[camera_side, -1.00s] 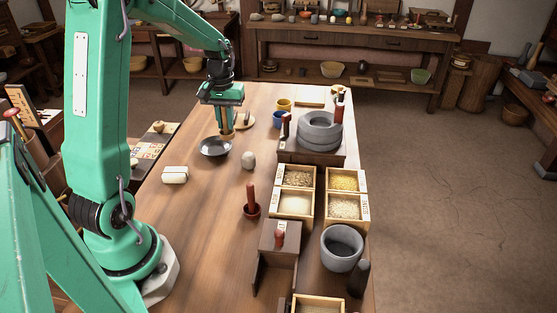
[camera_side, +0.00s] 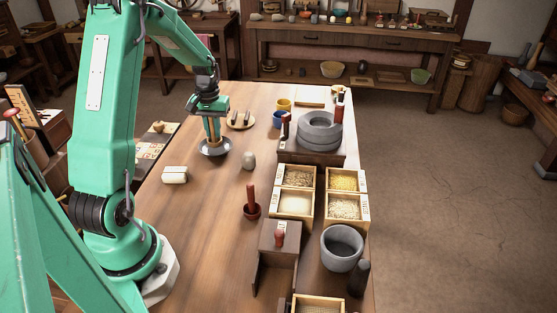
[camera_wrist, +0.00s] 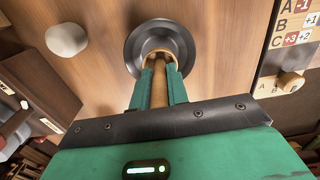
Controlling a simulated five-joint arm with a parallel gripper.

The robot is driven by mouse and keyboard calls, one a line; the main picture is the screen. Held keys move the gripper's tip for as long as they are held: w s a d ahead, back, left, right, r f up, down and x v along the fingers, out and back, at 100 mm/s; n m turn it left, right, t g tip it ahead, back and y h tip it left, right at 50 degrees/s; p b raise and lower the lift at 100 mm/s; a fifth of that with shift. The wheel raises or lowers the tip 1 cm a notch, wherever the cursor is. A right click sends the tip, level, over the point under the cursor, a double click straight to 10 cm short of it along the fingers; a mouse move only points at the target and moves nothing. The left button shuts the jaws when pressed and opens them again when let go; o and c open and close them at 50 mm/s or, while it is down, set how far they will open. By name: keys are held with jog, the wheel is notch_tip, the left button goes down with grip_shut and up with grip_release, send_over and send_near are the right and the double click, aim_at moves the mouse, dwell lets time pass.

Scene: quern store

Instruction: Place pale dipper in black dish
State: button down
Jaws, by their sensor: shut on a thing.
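My gripper (camera_side: 212,139) is shut on the pale dipper (camera_side: 211,127), pointing down over the black dish (camera_side: 229,149) in the side view. In the wrist view, the dipper's tan handle (camera_wrist: 159,92) lies between the two green fingers (camera_wrist: 160,75), and its round cup end shows beyond the fingertips. That end lies over the middle of the round dark dish (camera_wrist: 134,52). The dish stands upright on the table. The fingers hide part of the dipper, and I cannot tell whether its lower end touches the dish floor.
A grey egg-shaped stone (camera_side: 248,161) stands right of the dish. A pale bundle (camera_side: 175,174) lies front left. A round wooden plate with dark pieces (camera_side: 240,120) is behind the dish, near the blue cup (camera_side: 279,120). The stone quern (camera_side: 320,132) is further right.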

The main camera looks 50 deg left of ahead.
jog(key=shift+f, duration=1.05)
jog(key=shift+f, duration=0.2)
jog(key=c, duration=1.4)
grip_release()
jog(key=shift+o, duration=0.2)
jog(key=shift+r, duration=0.15)
notch_tip(320, 180, up, 12)
jog(key=shift+r, duration=0.1)
